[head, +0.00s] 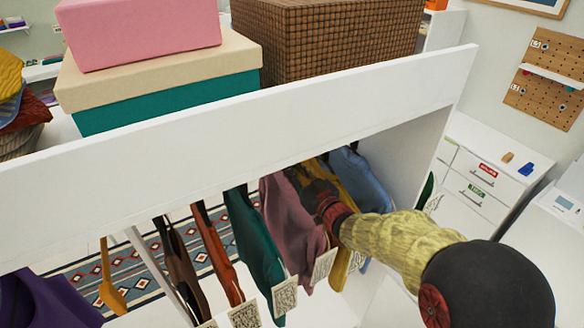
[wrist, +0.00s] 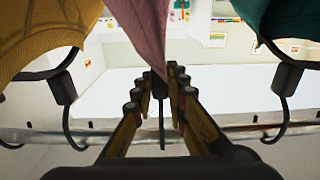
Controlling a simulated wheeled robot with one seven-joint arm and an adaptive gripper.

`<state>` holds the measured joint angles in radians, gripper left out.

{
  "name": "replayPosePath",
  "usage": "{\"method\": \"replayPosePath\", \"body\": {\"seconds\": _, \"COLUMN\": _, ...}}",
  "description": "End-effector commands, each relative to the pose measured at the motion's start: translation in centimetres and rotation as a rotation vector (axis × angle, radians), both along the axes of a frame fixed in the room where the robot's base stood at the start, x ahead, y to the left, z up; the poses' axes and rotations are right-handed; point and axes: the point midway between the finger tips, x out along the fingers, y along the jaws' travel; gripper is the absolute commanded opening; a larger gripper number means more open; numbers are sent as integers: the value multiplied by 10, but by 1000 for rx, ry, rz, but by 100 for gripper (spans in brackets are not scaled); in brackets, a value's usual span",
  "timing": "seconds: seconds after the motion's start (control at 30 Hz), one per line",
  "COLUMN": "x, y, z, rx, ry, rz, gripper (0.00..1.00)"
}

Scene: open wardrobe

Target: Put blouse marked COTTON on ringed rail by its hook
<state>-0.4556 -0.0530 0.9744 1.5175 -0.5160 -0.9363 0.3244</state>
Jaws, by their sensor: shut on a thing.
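A mauve blouse (head: 287,215) hangs inside the wardrobe, with a pale printed tag at its lower edge. I cannot read COTTON on any tag. In the wrist view the mauve blouse (wrist: 150,30) is in the middle, and its thin dark hook (wrist: 162,130) shows between my fingers. My gripper (wrist: 162,80) is shut on that hook; it reaches in from the right in the head view (head: 325,200). A grey rail (wrist: 215,132) runs across the wrist view, partly behind my fingers. I cannot tell whether the mauve hook touches it. I cannot make out a ring marking.
Close on either side are a mustard garment (wrist: 40,30) and a teal garment (wrist: 290,25), their hooks at the rail. Several other garments hang in the row, including a blue one (head: 360,180). The white wardrobe top board (head: 200,150) overhangs them; boxes stand behind it.

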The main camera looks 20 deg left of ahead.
Motion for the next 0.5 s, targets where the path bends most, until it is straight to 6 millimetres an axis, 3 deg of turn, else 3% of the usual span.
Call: {"method": "replayPosePath", "body": {"seconds": 0.5, "x": 0, "y": 0, "z": 11, "rx": 1, "ry": -2, "rz": 0, "gripper": 0}}
